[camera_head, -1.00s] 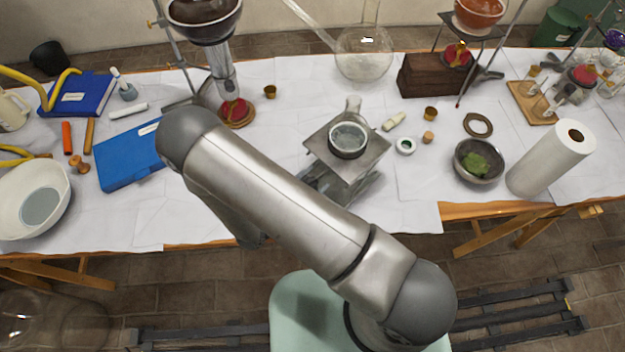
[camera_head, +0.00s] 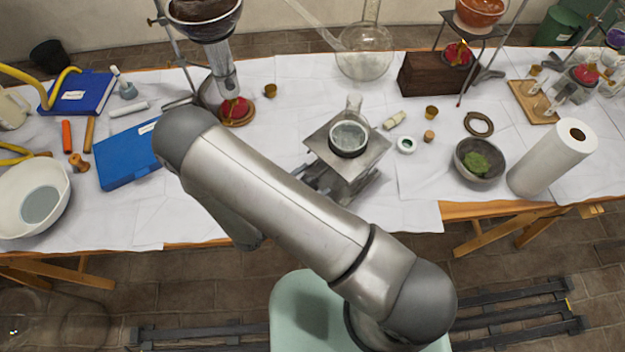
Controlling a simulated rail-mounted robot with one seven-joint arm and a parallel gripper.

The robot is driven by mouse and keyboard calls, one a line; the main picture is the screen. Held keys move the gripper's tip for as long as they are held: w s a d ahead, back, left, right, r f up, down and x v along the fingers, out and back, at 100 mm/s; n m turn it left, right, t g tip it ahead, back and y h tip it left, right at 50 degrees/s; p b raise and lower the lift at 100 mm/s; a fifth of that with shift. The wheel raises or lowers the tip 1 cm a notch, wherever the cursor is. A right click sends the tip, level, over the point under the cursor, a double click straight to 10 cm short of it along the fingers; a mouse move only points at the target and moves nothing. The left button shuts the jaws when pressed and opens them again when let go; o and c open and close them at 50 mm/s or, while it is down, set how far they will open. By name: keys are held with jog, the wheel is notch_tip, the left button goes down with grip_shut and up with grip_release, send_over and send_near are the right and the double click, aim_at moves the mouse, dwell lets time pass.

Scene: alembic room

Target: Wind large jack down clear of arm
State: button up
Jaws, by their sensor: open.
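The large jack stands near the middle of the table with its square metal top plate (camera_head: 374,150) raised above its folding frame (camera_head: 345,187). A round metal-rimmed dish (camera_head: 349,139) with pale contents sits on the plate. A clear glass neck (camera_head: 354,104) shows just behind the dish; I cannot tell whether it stands in the dish or behind it. My arm crosses in front of the jack's lower left side and hides part of it. My gripper is hidden below or behind my arm, so its place relative to the jack does not show.
A white bowl (camera_head: 15,205) and a blue case (camera_head: 118,160) are left. A glass column (camera_head: 222,68) stands behind my elbow. A round flask (camera_head: 365,55) is behind the jack.

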jog(key=b+v, duration=0.4)
jog(key=v, duration=1.2)
jog(key=shift+s+b, duration=0.2)
jog(key=shift+b, duration=0.1)
jog(key=shift+a, duration=0.15)
jog(key=w+d+r+m+g, duration=0.4)
jog(key=d+r+m+g, duration=0.35)
jog(key=m, duration=0.55)
jog(key=s+d+r+n+g+y, duration=0.1)
jog(key=s+d+r+n+y, duration=0.2)
jog(key=n, duration=1)
jog(key=s+d+r+n+g+y, duration=0.1)
jog(key=s+d+r+n+y, duration=0.1)
jog(key=d+r+n+y, duration=0.8)
jog(key=d+n+y, duration=0.1)
jog(key=d+n, duration=0.2)
jog(key=shift+s+d+r, duration=0.25)
jog(key=shift+s+d, duration=0.1)
jog(key=shift+d, duration=0.05)
